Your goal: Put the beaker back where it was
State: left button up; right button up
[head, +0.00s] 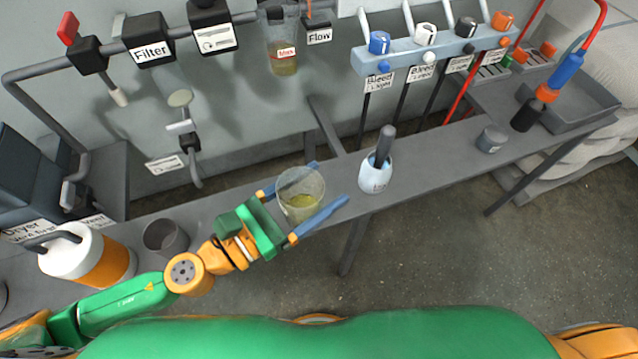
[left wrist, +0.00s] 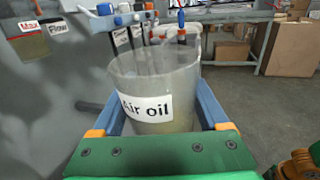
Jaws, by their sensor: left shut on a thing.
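The beaker (head: 301,192) is clear, with yellowish liquid in its lower part. In the left wrist view the beaker (left wrist: 158,88) fills the middle and carries a white label reading "Air oil". My left gripper (head: 318,196) is shut around the beaker, a blue finger on each side. The beaker looks upright, over the front part of the grey bench (head: 236,196). I cannot tell whether its base touches the bench. My right gripper is not in view.
A white mortar (head: 375,176) with a dark pestle stands right of the beaker. A grey cup (head: 165,237) and a white and orange jug (head: 88,254) stand to the left. A small grey pot (head: 491,139) stands further right. A "Max" container (head: 283,45) hangs on the wall behind.

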pick_arm(q)
jog(key=w+f+b, duration=0.1)
jog(key=w+f, duration=0.1)
jog(key=w+d+f+b, duration=0.1)
jog(key=w+f+b, duration=0.1)
jog(key=w+f, duration=0.1)
jog(key=w+f+b, duration=0.2)
jog(key=w, duration=0.1)
jog(key=shift+w+d+f, duration=0.25)
jog(key=shift+f, duration=0.05)
jog(key=f+b, duration=0.2)
jog(key=f, duration=0.1)
jog(key=shift+w+f, duration=0.2)
jog(key=shift+f, duration=0.1)
jog(key=shift+r, duration=0.2)
jog(key=shift+f, duration=0.1)
jog(key=o, duration=1.1)
jog(key=shift+o, duration=1.1)
